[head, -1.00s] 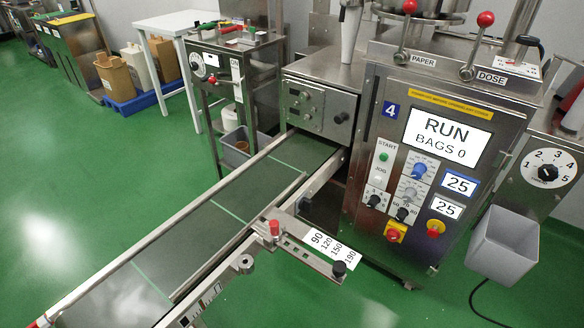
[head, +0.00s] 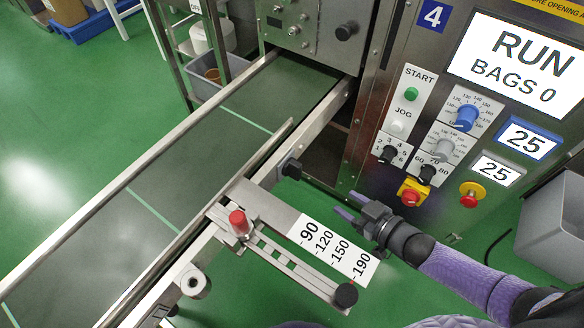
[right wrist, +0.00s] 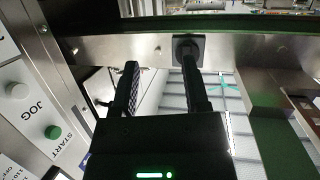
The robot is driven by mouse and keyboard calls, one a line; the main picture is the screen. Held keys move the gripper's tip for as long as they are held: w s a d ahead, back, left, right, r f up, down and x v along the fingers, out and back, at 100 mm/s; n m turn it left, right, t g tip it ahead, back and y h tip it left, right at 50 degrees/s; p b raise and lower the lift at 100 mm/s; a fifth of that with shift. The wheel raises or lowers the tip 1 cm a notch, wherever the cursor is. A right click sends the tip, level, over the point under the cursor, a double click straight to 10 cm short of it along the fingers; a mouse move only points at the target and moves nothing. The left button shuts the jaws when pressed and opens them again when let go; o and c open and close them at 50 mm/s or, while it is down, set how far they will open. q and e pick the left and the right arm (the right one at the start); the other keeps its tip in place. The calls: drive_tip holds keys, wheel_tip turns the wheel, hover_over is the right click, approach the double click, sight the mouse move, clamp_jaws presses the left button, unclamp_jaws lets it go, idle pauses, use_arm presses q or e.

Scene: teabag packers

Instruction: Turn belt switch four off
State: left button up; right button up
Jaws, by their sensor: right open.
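The belt switch is a small black knob (head: 291,168) on the steel side rail of the green conveyor belt (head: 190,150). The belt runs from the machine marked 4. In the right wrist view, a square black switch plate (right wrist: 197,42) sits on the rail, partly hidden behind the right-hand finger. Its on or off position is too small to tell. My right gripper (head: 345,202) is open and empty, to the right of and a little below the switch in the head view, apart from it. Its fingers (right wrist: 158,62) point toward the rail. My left gripper is out of view.
A guide bracket with a red knob (head: 239,222), a scale plate (head: 333,249) and a black end knob (head: 346,294) juts out below the switch. The control panel with START button (head: 411,94) and a red stop button (head: 410,198) stands to the right. The screen (head: 521,66) reads RUN, BAGS 0.

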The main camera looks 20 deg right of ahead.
sight(301, 172)
drive_tip(key=w+a+r+y+b, duration=0.1)
drive_tip(key=w+a, duration=0.2)
drive_tip(key=w+a+r+n+y+b, duration=0.1)
drive_tip(key=w+a+y+b, duration=0.1)
drive_tip(key=w, duration=0.1)
drive_tip(key=w+a+r+n+y+b, duration=0.1)
drive_tip(key=w+a+r+b, duration=0.1)
drive_tip(key=w+a, duration=0.1)
drive_tip(key=shift+a+t+y, duration=0.35)
drive_tip(key=shift+t+y, duration=0.05)
drive_tip(key=shift+w+a+r, duration=0.1)
drive_tip(key=shift+w+a, duration=0.1)
drive_tip(key=shift+w, duration=0.1)
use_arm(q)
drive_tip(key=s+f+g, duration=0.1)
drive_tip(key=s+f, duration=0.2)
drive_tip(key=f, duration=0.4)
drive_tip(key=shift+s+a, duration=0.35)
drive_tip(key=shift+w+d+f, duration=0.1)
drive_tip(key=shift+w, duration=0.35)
use_arm(e)
clamp_jaws()
